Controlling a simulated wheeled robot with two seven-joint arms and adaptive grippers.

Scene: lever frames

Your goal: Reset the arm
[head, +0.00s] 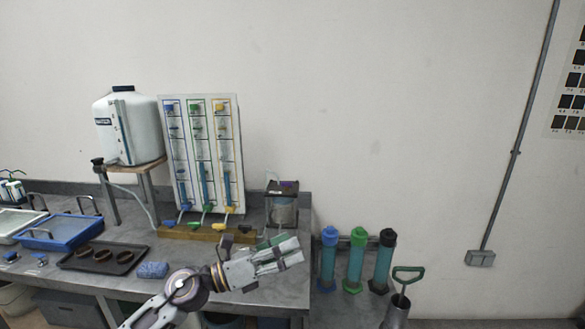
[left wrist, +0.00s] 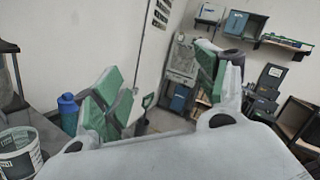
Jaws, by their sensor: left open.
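My left arm (head: 187,288) comes in from the bottom left in the head view and reaches over the right part of the table. My left gripper (head: 284,252) is at the table's right end, in front of a clear container on a dark stand (head: 282,207). In the left wrist view its green-padded fingers (left wrist: 158,92) are spread wide apart, with nothing between them. No held object shows. My right gripper is in neither view.
The grey table (head: 130,238) bears a white tank (head: 128,130), a panel with columns (head: 201,150), a blue tray (head: 62,232) and a dark tray (head: 100,258). Several coloured cylinders (head: 355,262) stand right of the table.

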